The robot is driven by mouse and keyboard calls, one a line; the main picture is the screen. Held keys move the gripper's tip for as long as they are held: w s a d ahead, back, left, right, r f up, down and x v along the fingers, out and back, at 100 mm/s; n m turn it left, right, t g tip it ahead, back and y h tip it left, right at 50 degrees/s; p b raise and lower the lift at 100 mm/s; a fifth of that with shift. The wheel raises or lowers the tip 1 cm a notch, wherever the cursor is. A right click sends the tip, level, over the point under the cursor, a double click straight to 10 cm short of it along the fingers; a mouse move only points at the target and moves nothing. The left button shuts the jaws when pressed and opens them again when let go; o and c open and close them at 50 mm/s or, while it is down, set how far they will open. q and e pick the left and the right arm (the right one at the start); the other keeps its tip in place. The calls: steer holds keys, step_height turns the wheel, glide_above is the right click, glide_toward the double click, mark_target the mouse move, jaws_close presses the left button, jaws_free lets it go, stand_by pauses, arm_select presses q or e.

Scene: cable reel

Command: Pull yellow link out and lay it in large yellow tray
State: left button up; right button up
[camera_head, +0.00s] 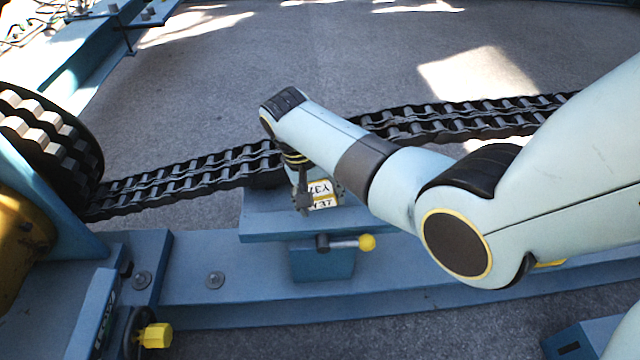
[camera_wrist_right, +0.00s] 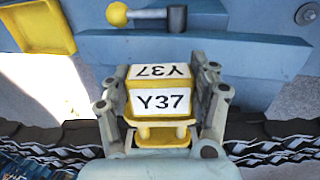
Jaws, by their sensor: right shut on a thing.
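The yellow link (camera_wrist_right: 160,103) carries white Y37 labels and sits between the fingers of my right gripper (camera_wrist_right: 162,108), which is shut on it. The dark chain (camera_head: 190,178) runs on both sides of the gripper. A yellow tray-like shape (camera_wrist_right: 42,27) is at the upper left of the right wrist view, cut off by the frame. My left gripper is not in view.
A blue bench (camera_head: 215,262) lies under the chain, with a yellow-knobbed lever (camera_head: 366,242) on its front. A large reel (camera_head: 45,140) stands at the left. A yellow knob (camera_head: 155,336) sticks out at lower left. The grey floor behind the chain is clear.

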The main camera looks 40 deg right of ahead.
arm_select(q)
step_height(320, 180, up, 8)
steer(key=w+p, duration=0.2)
steer(key=p, duration=0.5)
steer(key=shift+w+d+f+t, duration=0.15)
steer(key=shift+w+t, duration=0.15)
arm_select(e)
steer(key=s+a, duration=0.6)
steer(key=s, duration=0.3)
steer(key=shift+s+f, duration=0.25)
steer(key=shift+s, duration=0.15)
